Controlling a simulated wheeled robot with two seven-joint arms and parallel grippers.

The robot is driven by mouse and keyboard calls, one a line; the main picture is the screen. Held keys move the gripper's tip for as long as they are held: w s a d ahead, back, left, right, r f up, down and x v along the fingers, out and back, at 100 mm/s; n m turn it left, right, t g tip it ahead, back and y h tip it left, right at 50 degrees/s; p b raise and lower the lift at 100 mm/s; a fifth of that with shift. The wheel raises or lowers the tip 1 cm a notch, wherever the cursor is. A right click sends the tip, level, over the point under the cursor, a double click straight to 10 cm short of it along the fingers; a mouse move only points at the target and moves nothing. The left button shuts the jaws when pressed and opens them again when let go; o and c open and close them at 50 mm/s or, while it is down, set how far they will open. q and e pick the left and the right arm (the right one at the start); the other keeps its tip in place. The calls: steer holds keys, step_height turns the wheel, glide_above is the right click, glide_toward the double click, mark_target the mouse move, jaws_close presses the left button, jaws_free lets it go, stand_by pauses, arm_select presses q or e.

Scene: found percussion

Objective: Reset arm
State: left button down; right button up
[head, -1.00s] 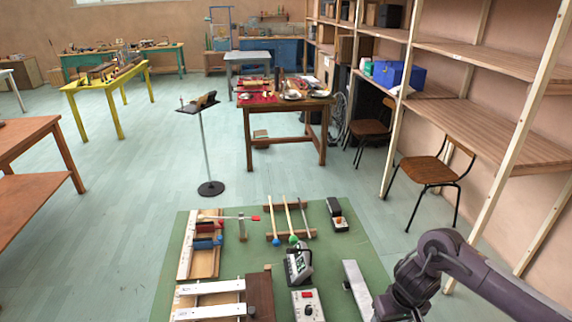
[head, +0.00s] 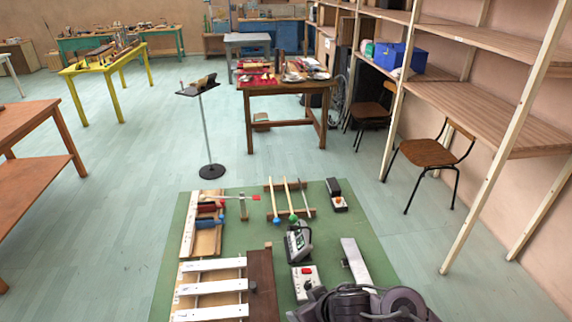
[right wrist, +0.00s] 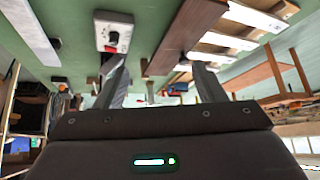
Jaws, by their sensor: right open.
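My right arm (head: 365,305) is folded at the bottom right of the head view, over the near edge of the green mat (head: 345,222). Its fingertips cannot be made out there. In the right wrist view my right gripper (right wrist: 160,78) is open, with its two fingers apart and nothing between them. That view is upside down, and the mat's objects lie beyond the fingers. My left gripper is in neither view.
The mat holds white bars (head: 213,286), a brown board (head: 261,285), a grey control box (head: 306,283), a metal bar (head: 355,262) and mallets (head: 290,200). A stand (head: 208,130), wooden table (head: 285,88), chair (head: 430,152) and shelves (head: 470,100) stand beyond. Floor left of the mat is clear.

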steer(key=s+d+r+m+g+h, duration=0.2)
steer(key=s+d+r+m+h, duration=0.15)
steer(key=s+d, duration=1.05)
step_height(320, 180, down, 35)
steer(key=s+g+b, duration=0.2)
steer(key=s+b, duration=0.1)
steer(key=s+d+f+b, duration=0.1)
steer(key=s+d+f, duration=0.1)
steer(key=s+f, duration=0.7)
steer(key=s+d+f+g, duration=0.1)
steer(key=s+d+f, duration=0.1)
steer(key=s+f, duration=0.8)
steer(key=shift+b, duration=0.4)
